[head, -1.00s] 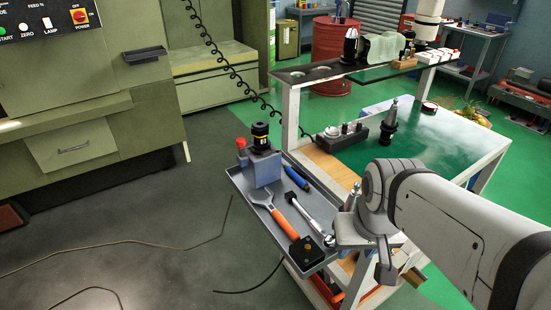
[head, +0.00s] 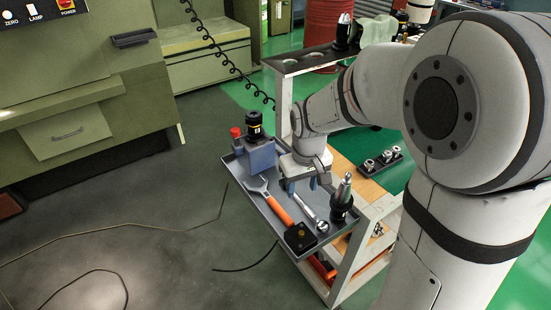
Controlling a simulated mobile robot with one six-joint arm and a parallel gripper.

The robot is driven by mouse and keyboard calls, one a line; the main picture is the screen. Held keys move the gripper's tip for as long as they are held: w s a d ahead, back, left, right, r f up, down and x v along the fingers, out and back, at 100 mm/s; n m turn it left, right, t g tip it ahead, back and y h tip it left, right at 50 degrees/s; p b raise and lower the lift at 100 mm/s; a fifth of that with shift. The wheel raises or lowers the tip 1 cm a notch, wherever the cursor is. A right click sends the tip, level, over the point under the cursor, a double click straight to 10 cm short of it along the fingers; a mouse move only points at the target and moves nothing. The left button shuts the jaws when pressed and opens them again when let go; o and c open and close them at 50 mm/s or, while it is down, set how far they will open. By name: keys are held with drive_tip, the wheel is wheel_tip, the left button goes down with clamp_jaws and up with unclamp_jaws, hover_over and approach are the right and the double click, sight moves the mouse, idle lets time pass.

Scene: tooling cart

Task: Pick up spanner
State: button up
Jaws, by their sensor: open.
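The spanner (head: 276,207), an adjustable wrench with a metal head and orange handle, lies in the grey tray (head: 262,225) on the cart's near-left side. Its jaw end points to the upper left, and its handle end is near a small black block (head: 300,238). My gripper (head: 302,186) points down over the tray, to the right of the spanner's head and handle. Its fingers look open and apart from the spanner. A chrome wrench-like tool (head: 311,213) lies beside the spanner, its upper part near or under my fingers. I cannot tell the fingers' height above the tray.
A blue-grey block with a black holder (head: 255,128) and a red-capped item (head: 236,135) stand at the tray's back. A tool holder (head: 342,195) stands upright at its right corner. A rack of small parts (head: 382,160) sits on the cart. Open floor lies left.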

drive_tip(key=n+p, duration=0.2)
approach(277, 205)
drive_tip(key=shift+w+d+f+g, duration=0.1)
drive_tip(key=shift+w+f+g, duration=0.05)
drive_tip(key=shift+g, duration=0.25)
drive_tip(key=shift+w+f, duration=0.1)
drive_tip(key=shift+f, duration=0.2)
drive_tip(key=shift+f+p, duration=0.8)
drive_tip(key=shift+f, duration=3.15)
drive_tip(key=shift+c, duration=0.5)
clamp_jaws()
drive_tip(key=shift+r, duration=0.1)
